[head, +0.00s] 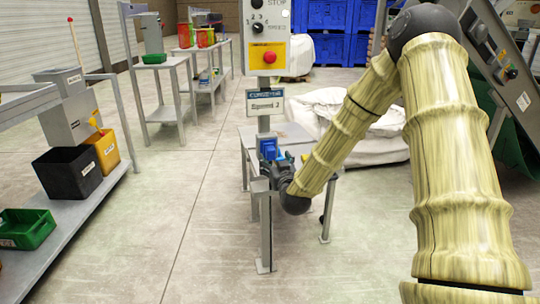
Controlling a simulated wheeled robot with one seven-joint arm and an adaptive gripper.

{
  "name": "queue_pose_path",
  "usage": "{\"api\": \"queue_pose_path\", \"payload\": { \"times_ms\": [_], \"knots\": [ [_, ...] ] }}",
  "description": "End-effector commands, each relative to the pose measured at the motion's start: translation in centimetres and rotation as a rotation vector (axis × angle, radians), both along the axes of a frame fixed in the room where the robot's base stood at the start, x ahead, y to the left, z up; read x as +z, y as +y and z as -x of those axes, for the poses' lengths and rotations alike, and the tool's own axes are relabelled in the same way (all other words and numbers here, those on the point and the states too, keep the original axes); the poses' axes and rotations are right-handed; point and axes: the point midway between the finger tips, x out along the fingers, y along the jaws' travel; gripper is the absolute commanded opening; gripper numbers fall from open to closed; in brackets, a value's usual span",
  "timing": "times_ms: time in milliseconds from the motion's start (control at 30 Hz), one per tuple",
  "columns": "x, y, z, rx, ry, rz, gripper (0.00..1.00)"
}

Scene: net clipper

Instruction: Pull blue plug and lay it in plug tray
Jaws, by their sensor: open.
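The blue plug (268,146) shows as a small blue block on the grey post, below the conveyor sign. My gripper (270,163) is dark and sits right below and in front of the blue block. It is open, but its fingers are small and partly hidden, so I cannot tell whether they touch the plug. Which container is the plug tray I cannot tell. A green tray (25,229) lies on the left bench and another small green tray (154,58) stands on a table further back.
The control panel (268,57) with a red button is above the conveyor sign (265,101). A low grey table (290,133) stands behind my gripper. A black bin (68,174) and a yellow bin (105,149) are at left. White sacks (340,118) lie behind. The middle floor is clear.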

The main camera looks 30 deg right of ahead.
Motion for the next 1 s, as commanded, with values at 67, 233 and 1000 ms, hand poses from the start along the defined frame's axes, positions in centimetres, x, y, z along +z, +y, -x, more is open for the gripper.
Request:
{"api": "queue_pose_path", "payload": {
  "times_ms": [67, 233, 1000],
  "knots": [
    [-0.1, -0.3, -0.9, 0.0, -0.001, 0.0, 0.71],
    [0.0, -0.9, -2.7, 0.0, -0.001, 0.001, 0.71],
    [0.0, -2.0, -6.0, 0.0, 0.001, 0.0, 0.71]
  ]
}}
